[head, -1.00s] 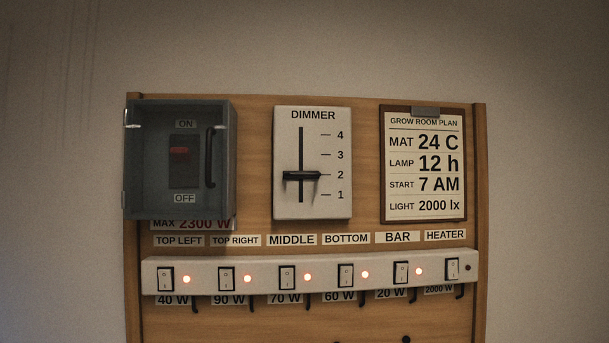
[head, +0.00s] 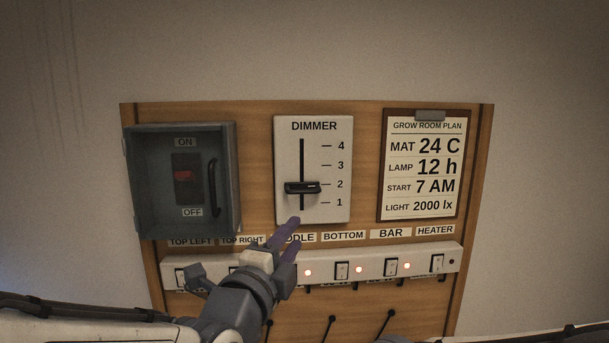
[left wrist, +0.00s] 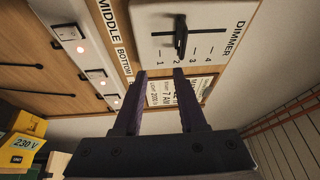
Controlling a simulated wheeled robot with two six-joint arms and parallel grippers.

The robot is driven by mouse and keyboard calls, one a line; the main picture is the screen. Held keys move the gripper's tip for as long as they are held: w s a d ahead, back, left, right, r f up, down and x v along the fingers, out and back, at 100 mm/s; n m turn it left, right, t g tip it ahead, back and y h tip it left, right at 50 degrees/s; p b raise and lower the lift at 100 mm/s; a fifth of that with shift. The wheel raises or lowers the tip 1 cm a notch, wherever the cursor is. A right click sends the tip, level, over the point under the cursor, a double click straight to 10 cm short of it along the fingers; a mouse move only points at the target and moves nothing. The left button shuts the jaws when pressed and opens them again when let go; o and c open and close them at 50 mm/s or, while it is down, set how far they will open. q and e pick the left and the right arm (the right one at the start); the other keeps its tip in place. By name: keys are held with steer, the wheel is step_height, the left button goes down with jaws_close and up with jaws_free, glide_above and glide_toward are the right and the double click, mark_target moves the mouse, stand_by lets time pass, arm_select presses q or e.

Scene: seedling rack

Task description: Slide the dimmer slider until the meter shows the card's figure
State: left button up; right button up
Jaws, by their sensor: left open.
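The dimmer panel (head: 337,211) is a white plate with a vertical slot and marks 1 to 4. Its black slider handle (head: 303,187) sits close to the 2 mark; it also shows in the left wrist view (left wrist: 181,38). The card (head: 422,170), on a clipboard to the right, reads LIGHT 2000 lx. My left gripper (head: 291,231) is open, with purple fingers just below the dimmer plate and apart from the handle. In the left wrist view its fingers (left wrist: 159,74) have nothing between them.
A grey switch box (head: 225,160) with an ON/OFF switch stands left of the dimmer. A white switch strip (head: 323,271) with red lights runs below, partly behind my left arm.

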mark_target(304, 191)
step_height(304, 191, down, 6)
steer(key=b, duration=0.7)
arm_select(q)
steer(key=shift+m+t, duration=0.4)
steer(key=shift+t, duration=0.3)
steer(key=w+r+p, duration=0.1)
steer(key=w, duration=0.2)
steer(key=w+d+r+p, duration=0.1)
steer(key=w+r+p, duration=0.1)
steer(key=w, duration=0.1)
steer(key=w+r+p, duration=0.1)
steer(key=w, duration=0.2)
steer(key=shift+d+r, duration=0.35)
steer(key=shift+r, duration=0.05)
steer(key=shift+w+d+p, duration=0.15)
steer(key=shift+w+p, duration=0.2)
steer(key=shift+w, duration=0.25)
arm_select(e)
steer(key=shift+r, duration=2.25)
arm_select(q)
jaws_close()
